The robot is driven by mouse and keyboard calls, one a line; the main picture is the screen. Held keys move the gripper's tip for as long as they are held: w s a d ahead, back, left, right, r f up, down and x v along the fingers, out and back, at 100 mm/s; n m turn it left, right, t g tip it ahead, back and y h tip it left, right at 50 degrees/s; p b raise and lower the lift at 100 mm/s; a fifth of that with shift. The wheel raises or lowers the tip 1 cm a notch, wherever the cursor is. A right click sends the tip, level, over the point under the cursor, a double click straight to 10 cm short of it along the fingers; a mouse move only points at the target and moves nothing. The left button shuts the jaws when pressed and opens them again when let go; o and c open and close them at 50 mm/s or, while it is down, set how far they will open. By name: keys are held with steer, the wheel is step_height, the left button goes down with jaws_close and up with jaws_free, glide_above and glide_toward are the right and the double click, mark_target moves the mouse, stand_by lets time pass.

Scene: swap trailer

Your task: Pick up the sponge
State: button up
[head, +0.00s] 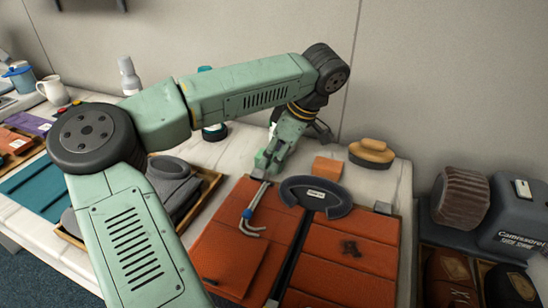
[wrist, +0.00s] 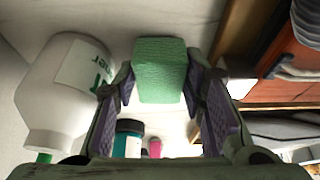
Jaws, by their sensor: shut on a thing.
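The sponge (wrist: 160,68) is a green, rough-textured block in the wrist view. It sits between the two fingers of my gripper (wrist: 158,88), which is shut on it, one finger pad against each side. In the head view my gripper (head: 267,162) points down at the back of the white counter, left of an orange block.
A white bottle (wrist: 62,85) lies close left of my gripper in the wrist view. A teal, dark-capped container (wrist: 128,138) is below the sponge. In the head view, a tan brush (head: 371,152), an orange block (head: 327,169) and orange panels (head: 345,270) are to the right.

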mark_target(275, 156)
step_height(275, 156, up, 6)
steer(key=shift+r+b, duration=0.2)
steer(key=shift+b, duration=0.5)
steer(key=s+d+b, duration=0.2)
steer(key=s+d, duration=0.1)
steer(key=d, duration=0.5)
steer(key=s+d+b, duration=0.2)
steer(key=s+d, duration=0.2)
steer(key=d, duration=0.4)
steer(key=shift+d, duration=0.3)
steer(key=shift+r, duration=0.1)
steer(key=o, duration=0.4)
steer(key=c, duration=0.4)
steer(key=shift+s, duration=0.1)
